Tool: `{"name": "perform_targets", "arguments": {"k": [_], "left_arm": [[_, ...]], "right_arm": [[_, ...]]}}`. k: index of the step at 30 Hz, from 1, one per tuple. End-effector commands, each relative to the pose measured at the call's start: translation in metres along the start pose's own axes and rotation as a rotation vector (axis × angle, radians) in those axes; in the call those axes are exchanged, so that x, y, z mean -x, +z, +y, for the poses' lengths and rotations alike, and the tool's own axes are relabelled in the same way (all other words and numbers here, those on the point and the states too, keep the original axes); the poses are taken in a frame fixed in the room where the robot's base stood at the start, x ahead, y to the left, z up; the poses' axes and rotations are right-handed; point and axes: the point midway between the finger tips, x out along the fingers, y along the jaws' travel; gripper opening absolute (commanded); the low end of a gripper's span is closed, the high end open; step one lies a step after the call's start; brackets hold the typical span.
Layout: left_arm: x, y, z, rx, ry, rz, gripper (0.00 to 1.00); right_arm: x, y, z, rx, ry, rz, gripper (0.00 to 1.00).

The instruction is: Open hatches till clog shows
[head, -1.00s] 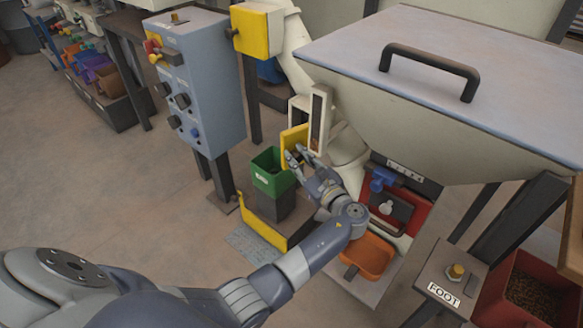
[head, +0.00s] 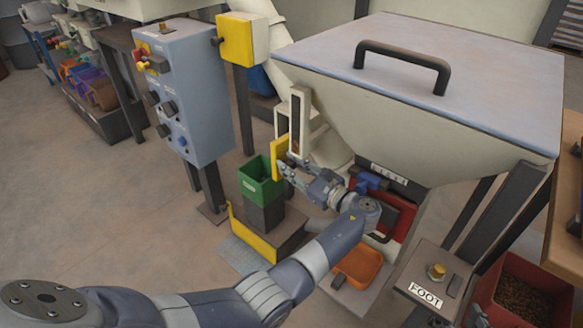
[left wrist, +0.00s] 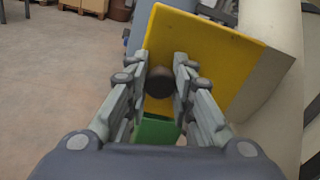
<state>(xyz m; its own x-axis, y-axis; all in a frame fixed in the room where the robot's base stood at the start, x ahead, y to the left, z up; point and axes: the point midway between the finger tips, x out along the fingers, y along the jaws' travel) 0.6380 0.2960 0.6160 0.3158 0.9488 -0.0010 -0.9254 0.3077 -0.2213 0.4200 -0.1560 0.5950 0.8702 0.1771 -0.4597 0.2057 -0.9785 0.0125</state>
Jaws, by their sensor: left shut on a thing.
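My left gripper (head: 284,168) is at the lower yellow hatch (head: 278,152) on the pale chute. In the left wrist view the fingers (left wrist: 160,72) are closed around a dark round knob (left wrist: 159,84) on the yellow plate (left wrist: 200,45). The plate stands nearly edge-on in the head view; how far it is open I cannot tell. The upper yellow hatch (head: 243,42), with a dark knob (head: 215,42) at its left, is on the upper chute. No clog is visible. My right gripper is out of view.
A green bin (head: 260,182) stands below the lower hatch. A blue control box (head: 188,95) is at left, and the large hopper with a black handle (head: 405,55) at right. An orange tray (head: 358,268) and a FOOT pedestal (head: 428,290) are in front.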

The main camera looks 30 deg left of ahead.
Motion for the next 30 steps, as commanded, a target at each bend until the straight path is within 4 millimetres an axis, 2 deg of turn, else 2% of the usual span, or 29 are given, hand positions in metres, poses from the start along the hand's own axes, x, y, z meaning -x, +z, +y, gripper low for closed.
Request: {"name": "perform_targets", "arguments": {"k": [7,8,10,22,26,30], "left_arm": [[-0.002,0.005,-0.002,0.007,0.0,-0.008,0.0],[-0.002,0.005,-0.002,0.007,0.0,-0.008,0.29],[-0.002,0.004,-0.002,0.006,-0.001,-0.007,0.44],[0.003,0.001,-0.001,0.002,-0.002,-0.001,0.44],[0.018,0.001,-0.001,0.002,-0.002,0.0,0.44],[0.041,0.001,-0.001,0.002,-0.002,-0.001,0.44]], "right_arm": [[0.0,0.0,0.0,0.0,0.0,-0.001,0.4],[0.0,0.0,0.0,0.0,0.0,-0.001,0.4],[0.0,0.0,0.0,0.0,0.0,-0.001,0.4],[0.0,0.0,0.0,0.0,0.001,-0.002,0.4],[0.0,0.0,0.0,0.0,0.001,-0.002,0.4],[0.0,0.0,0.0,0.0,0.0,-0.002,0.4]]}}
